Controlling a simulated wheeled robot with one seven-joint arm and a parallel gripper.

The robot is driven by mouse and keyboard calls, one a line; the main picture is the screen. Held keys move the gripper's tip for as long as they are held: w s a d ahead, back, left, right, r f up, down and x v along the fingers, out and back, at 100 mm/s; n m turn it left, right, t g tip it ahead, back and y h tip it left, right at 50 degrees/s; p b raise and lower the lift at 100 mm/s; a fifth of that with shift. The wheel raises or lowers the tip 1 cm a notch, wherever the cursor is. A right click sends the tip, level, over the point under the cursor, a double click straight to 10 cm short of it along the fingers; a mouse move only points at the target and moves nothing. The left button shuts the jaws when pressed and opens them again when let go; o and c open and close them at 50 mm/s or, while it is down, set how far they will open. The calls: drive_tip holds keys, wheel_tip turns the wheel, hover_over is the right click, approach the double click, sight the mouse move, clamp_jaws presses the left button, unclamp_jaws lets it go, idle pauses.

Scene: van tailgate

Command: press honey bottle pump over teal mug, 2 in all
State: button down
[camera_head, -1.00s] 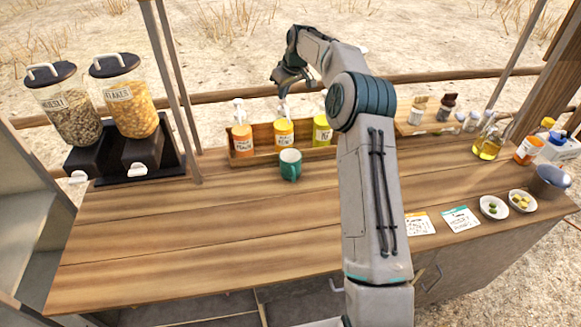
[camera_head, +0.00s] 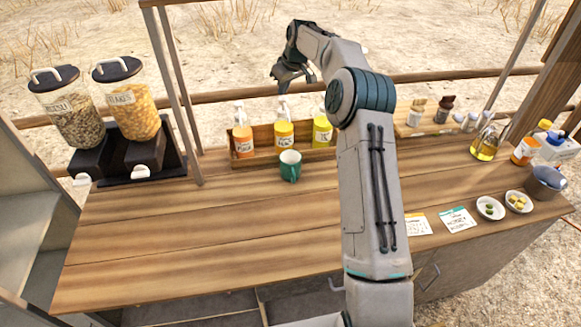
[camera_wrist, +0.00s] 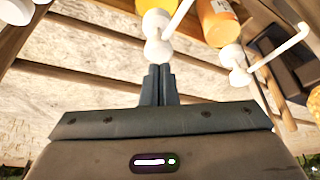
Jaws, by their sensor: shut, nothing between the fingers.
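The honey bottle (camera_head: 284,138) is the yellow middle one of three pump bottles, upright in a wooden rack, with a white pump on top. The teal mug (camera_head: 290,167) stands upright on the counter just in front of it, below the nozzle side. My gripper (camera_head: 280,90) is over the honey bottle's pump, pointing down. In the wrist view my gripper (camera_wrist: 157,82) is shut with nothing between its fingers. The white pump head (camera_wrist: 158,50) is right by the fingertips; I cannot tell whether they touch. The mug's inside is hidden.
An orange bottle (camera_head: 243,142) stands left of the honey bottle and another yellow bottle (camera_head: 321,131) stands right. Cereal dispensers (camera_head: 128,105) are at the left. Small bowls (camera_head: 490,208) and cards (camera_head: 457,220) are at the right. The front counter is clear.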

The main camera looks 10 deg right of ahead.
wheel_tip(320, 180, up, 5)
drive_tip(key=p, duration=0.3)
drive_tip(key=shift+f+p, duration=0.2)
drive_tip(key=shift+p, duration=0.2)
drive_tip(key=shift+r, duration=0.75)
